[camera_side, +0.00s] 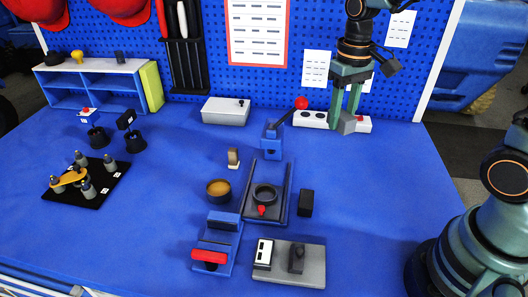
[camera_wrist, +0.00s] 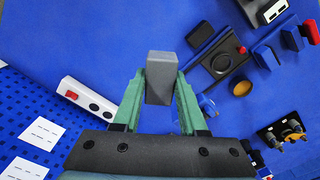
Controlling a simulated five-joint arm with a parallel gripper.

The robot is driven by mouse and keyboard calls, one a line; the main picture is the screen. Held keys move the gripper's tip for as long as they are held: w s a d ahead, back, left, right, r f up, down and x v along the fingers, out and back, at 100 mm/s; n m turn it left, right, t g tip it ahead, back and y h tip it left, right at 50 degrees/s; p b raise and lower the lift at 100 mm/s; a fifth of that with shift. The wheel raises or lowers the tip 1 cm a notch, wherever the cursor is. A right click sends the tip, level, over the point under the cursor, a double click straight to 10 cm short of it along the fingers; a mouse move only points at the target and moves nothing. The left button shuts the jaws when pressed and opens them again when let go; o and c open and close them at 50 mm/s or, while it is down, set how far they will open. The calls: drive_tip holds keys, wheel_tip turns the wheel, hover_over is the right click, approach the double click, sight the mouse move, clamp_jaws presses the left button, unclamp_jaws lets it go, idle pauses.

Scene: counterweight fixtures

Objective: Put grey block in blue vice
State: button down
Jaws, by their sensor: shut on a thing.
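My gripper (camera_side: 345,113) is at the back right, above the blue table, with its fingers pointing down. It is shut on the grey block (camera_side: 347,125), which hangs tilted at the fingertips. In the wrist view the grey block (camera_wrist: 162,80) sits between the two green fingers of my gripper (camera_wrist: 161,84). The blue vice (camera_side: 217,241), with a red handle (camera_side: 209,256), stands at the front middle, to the left of and nearer the camera than my gripper. In the wrist view the vice (camera_wrist: 267,56) is at the upper right, well apart from the block.
A dark slide fixture (camera_side: 277,202) and a blue lever fixture with a red knob (camera_side: 271,142) stand between block and vice. A white button box (camera_side: 310,119) is behind my gripper. A round cup (camera_side: 219,191) and grey plate (camera_side: 312,268) flank the vice.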

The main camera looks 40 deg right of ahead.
drive_tip(key=shift+s+a+f+n, duration=0.25)
drive_tip(key=shift+s+n, duration=0.25)
drive_tip(key=shift+n, duration=0.3)
drive_tip(key=w+a+r+n, duration=0.3)
drive_tip(key=a+r+n, duration=0.1)
drive_tip(key=r+n, duration=0.55)
drive_tip(key=shift+m, duration=0.25)
wheel_tip(320, 180, down, 27)
drive_tip(key=shift+w+f, duration=0.1)
drive_tip(key=shift+f, duration=0.15)
drive_tip(key=c, duration=0.7)
unclamp_jaws()
drive_tip(key=shift+c, duration=0.2)
